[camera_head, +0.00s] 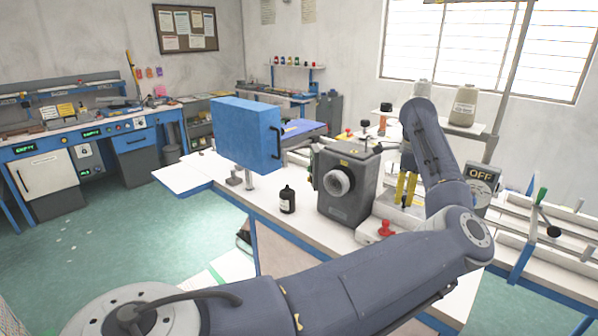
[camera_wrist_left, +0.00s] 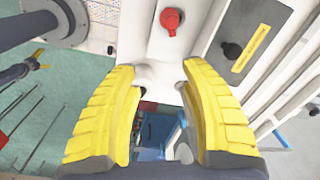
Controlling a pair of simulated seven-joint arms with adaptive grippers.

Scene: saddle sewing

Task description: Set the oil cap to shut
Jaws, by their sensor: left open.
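A small red cap (camera_head: 385,230), which looks like the oil cap, sits on the white machine bed in the head view. It also shows at the top of the left wrist view (camera_wrist_left: 171,20), on a pale surface; whether it is open or shut I cannot tell. My left gripper (camera_head: 405,190) points down behind the cap, apart from it. In the left wrist view its yellow fingers (camera_wrist_left: 162,112) are spread with nothing between them. My right gripper is in neither view.
A grey machine head (camera_head: 346,182) stands left of the gripper, with a black bottle (camera_head: 287,199) beside it. A blue box (camera_head: 232,132) is further left. An OFF sign (camera_head: 481,177) and thread cones (camera_head: 464,105) are to the right. My own arm crosses the foreground.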

